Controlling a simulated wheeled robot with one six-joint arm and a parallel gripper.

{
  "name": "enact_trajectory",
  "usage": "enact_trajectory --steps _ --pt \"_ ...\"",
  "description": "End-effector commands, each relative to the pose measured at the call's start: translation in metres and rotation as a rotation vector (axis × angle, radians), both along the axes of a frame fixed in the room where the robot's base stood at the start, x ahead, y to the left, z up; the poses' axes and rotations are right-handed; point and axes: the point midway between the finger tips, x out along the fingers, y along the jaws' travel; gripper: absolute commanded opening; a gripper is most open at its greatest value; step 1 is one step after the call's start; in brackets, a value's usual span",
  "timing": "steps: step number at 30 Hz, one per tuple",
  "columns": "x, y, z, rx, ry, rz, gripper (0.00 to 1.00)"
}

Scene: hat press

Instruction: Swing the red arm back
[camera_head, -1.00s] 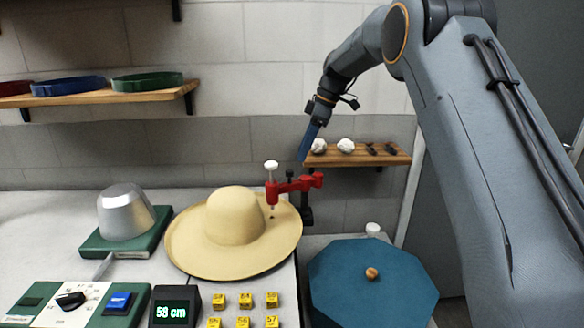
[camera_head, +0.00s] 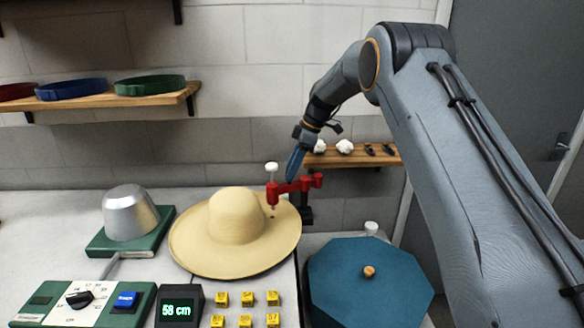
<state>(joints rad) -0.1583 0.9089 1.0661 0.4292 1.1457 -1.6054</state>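The red arm (camera_head: 294,186) stands at the right side of the straw hat (camera_head: 237,222) and reaches left over its brim. It has a white knob on top at its left end and a thin tip pointing down at the brim. Its right end sits on a dark post (camera_head: 306,214). My gripper (camera_head: 292,168) points down just above the red arm, right of the white knob. Its blue fingers are seen edge-on, so I cannot tell whether they are open or whether they touch the red arm.
A silver block (camera_head: 130,212) on a green base stands left of the hat. A control panel (camera_head: 84,304), a 58 cm display (camera_head: 178,308) and several yellow blocks (camera_head: 247,299) lie in front. A blue octagonal lid (camera_head: 368,290) is at right. Shelves (camera_head: 118,98) hang behind.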

Motion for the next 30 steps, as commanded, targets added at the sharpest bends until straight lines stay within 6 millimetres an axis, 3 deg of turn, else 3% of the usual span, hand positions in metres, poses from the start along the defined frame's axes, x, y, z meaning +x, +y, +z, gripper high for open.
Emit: enact_trajectory --steps 3,10,22,30 --pt "0.0 0.0 0.0001 0.0 0.0 0.0 0.39" --pt "0.0001 -0.0002 0.0004 0.0 0.0 0.0 0.01" --pt "0.0019 0.0007 0.0006 0.0 -0.002 -0.032 0.0" --pt "0.0087 0.0041 -0.0003 0.0 -0.003 -0.184 0.0"
